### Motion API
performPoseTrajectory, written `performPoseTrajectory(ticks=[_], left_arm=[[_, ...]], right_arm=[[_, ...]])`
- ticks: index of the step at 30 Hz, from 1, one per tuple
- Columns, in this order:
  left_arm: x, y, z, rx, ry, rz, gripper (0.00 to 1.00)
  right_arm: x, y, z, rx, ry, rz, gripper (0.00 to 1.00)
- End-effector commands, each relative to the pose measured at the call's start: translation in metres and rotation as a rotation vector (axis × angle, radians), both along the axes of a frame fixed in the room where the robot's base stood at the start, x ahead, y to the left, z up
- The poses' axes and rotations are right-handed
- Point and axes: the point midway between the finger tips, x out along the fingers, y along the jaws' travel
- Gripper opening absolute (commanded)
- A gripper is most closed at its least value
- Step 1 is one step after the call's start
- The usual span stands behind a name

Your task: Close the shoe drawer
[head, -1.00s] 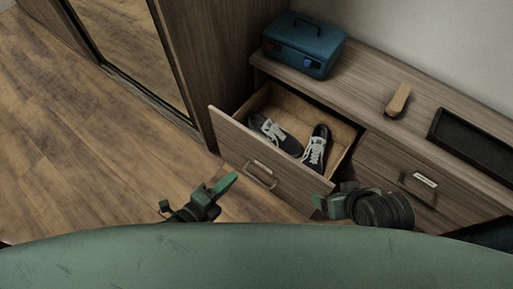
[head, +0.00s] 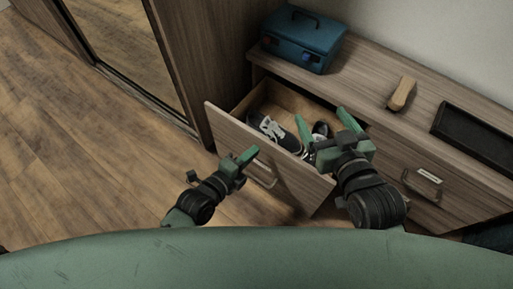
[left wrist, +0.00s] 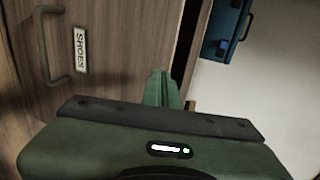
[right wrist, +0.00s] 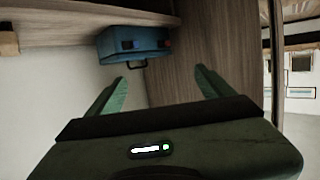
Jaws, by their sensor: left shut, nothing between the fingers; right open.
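The shoe drawer (head: 222,129) is pulled out of the low cabinet, with dark shoes (head: 268,128) inside. Its front also shows in the left wrist view (left wrist: 120,70), with a handle (left wrist: 45,45) and a label reading SHOES (left wrist: 80,50). My left gripper (head: 246,155) is shut and empty, close in front of the drawer front near its handle; whether it touches cannot be told. My right gripper (head: 322,120) is open and empty, over the right end of the drawer, hiding part of one shoe. Its fingers show spread in the right wrist view (right wrist: 160,90).
A blue toolbox (head: 302,42) stands on the cabinet top, with a wooden brush (head: 402,94) and a dark tray (head: 475,135) to its right. A second drawer (head: 425,185) beside the shoe drawer looks closed. A tall mirrored wardrobe (head: 195,60) stands left. The floor at left is clear.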

Motion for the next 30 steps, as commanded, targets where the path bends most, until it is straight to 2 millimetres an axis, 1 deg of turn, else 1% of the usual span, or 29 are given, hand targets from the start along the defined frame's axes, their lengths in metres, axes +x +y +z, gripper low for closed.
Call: performPoseTrajectory(ticks=[1, 4, 9, 13, 23, 26, 30], left_arm=[[0.006, -0.004, -0.001, -0.002, -0.001, 0.0, 0.0], [0.013, -0.009, -0.001, -0.001, 0.001, 0.0, 0.0], [0.02, -0.015, 0.0, 0.0, 0.0, 0.0, 0.0], [0.021, -0.015, 0.0, 0.001, 0.0, 0.0, 0.0], [0.022, -0.016, 0.0, 0.001, 0.0, 0.0, 0.0], [0.026, -0.019, 0.0, 0.001, 0.0, 0.0, 0.0], [0.041, -0.029, 0.001, 0.001, -0.002, -0.001, 0.0]], right_arm=[[0.003, 0.002, 0.006, 0.01, -0.041, 0.003, 0.82], [0.007, 0.005, 0.019, 0.027, -0.108, 0.007, 0.82], [0.01, 0.007, 0.032, 0.042, -0.17, 0.011, 0.82], [0.01, 0.008, 0.035, 0.045, -0.181, 0.012, 0.82], [0.01, 0.008, 0.035, 0.045, -0.18, 0.012, 0.82], [0.01, 0.008, 0.035, 0.045, -0.18, 0.012, 0.82], [0.01, 0.008, 0.035, 0.045, -0.181, 0.012, 0.82]])
